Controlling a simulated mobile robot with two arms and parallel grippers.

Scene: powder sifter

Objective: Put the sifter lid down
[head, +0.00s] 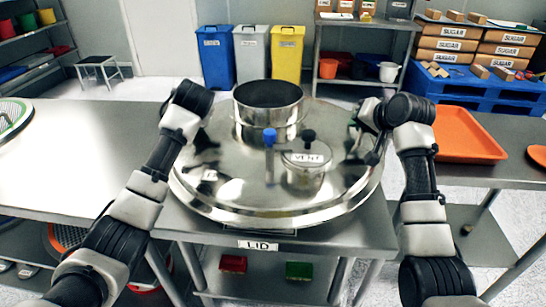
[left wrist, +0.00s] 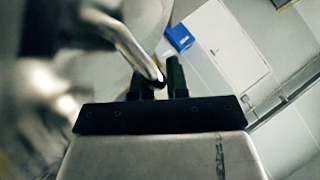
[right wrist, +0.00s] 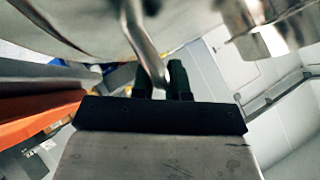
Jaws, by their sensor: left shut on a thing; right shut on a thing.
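The sifter lid (head: 235,192) is a large round shiny metal disc with an open cylinder, a blue-topped knob, a dark knob and a small pot marked VENT on top. It lies roughly level over the metal table marked LID (head: 345,228); I cannot tell whether it touches the top. My left gripper (left wrist: 160,82) is shut on a bent metal handle of the lid (left wrist: 128,40). My right gripper (right wrist: 163,82) is shut on the opposite handle (right wrist: 140,40), and in the head view it is at the lid's right side (head: 372,150). The left fingertips are hidden in the head view.
A long metal table (head: 70,150) stands at left, with a mesh sieve (head: 12,118) at its far left. An orange tray (head: 465,135) lies on the right table. Blue, grey and yellow bins (head: 286,55) stand behind. Red and green boxes (head: 298,271) sit on the lower shelf.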

